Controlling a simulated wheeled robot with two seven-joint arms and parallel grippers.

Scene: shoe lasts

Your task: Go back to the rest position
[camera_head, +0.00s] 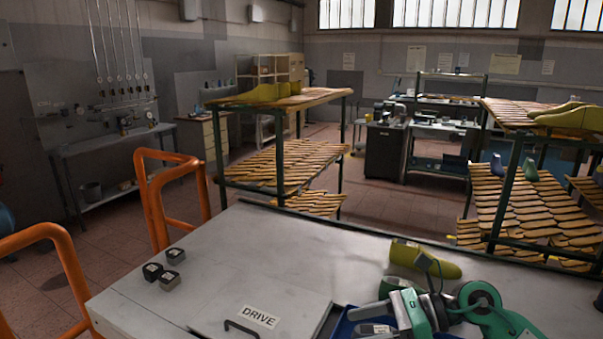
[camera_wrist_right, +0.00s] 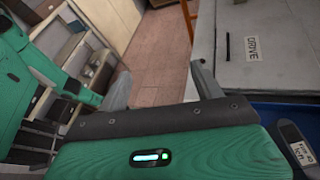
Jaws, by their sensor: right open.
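My right gripper (camera_head: 366,300) reaches over the front right part of the grey table (camera_head: 270,240) in the head view, its fingers pointing left. Its jaws are open and empty; in the wrist view the two grey fingers (camera_wrist_right: 160,85) stand apart with only floor between them. A yellow-green shoe last (camera_head: 425,260) lies on the table just behind my right wrist, partly covered by the arm. I cannot tell whether they touch. My left gripper is not in view.
A blue tray (camera_head: 345,326) with a small display device (camera_wrist_right: 297,145) lies under my right gripper. A DRIVE-labelled panel (camera_head: 270,300) and small dark-topped blocks (camera_head: 172,256) are to its left. Orange rails (camera_head: 150,200) stand at left. Racks of lasts (camera_head: 285,165) stand behind.

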